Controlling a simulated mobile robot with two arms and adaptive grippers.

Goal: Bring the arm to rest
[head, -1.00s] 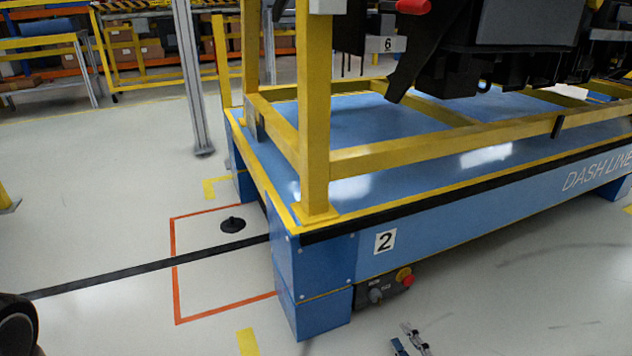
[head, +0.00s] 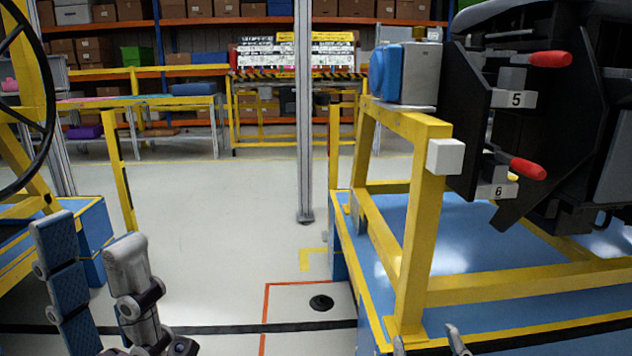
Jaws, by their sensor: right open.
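My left gripper (head: 88,238) is at the lower left of the head view. Its two padded fingers point up, spread apart with nothing between them. My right gripper (head: 428,344) shows only its fingertips at the bottom edge, right of centre. The tips are apart and nothing shows between them. They appear in front of the blue platform with the yellow frame (head: 415,240). The rest of the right arm is out of view.
A dashboard module (head: 560,130) with red handles hangs at the right. A grey post (head: 304,120) stands mid-view. A steering wheel (head: 45,110) and another blue base (head: 95,235) are at the left. Shelves of boxes line the back. Pale floor (head: 225,210) between is open.

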